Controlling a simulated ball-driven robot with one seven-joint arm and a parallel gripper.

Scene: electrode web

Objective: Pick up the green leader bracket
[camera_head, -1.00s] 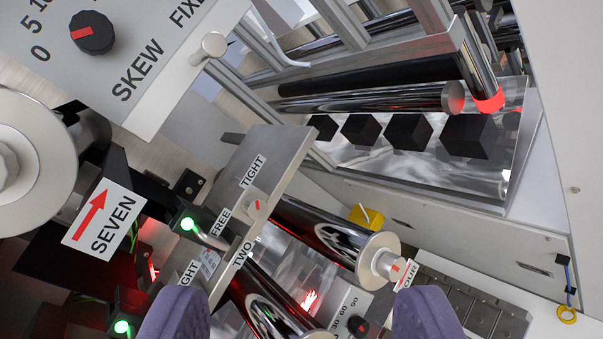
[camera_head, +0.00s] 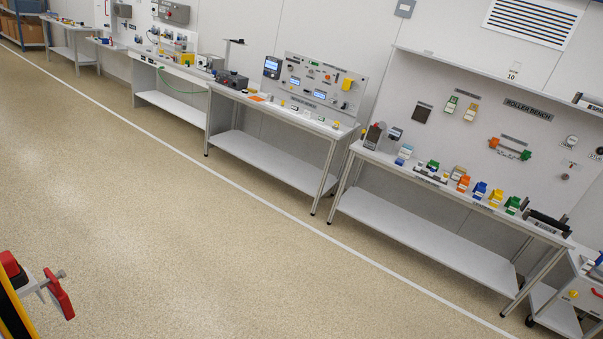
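My gripper is not in view. Small green objects show far off on the bench under the "ROLLER BENCH" sign (camera_head: 527,109). Another green piece (camera_head: 433,166) sits further left. A bar with orange and green ends (camera_head: 510,149) is on the wall panel above. All are too small to tell which, if any, is the green leader bracket.
The roller bench (camera_head: 455,245) stands along the wall at right. A middle bench (camera_head: 265,163) and further benches run left. A small cart (camera_head: 560,310) is at lower right. A red-handled object (camera_head: 60,295) is close at lower left. The speckled floor (camera_head: 180,230) is clear.

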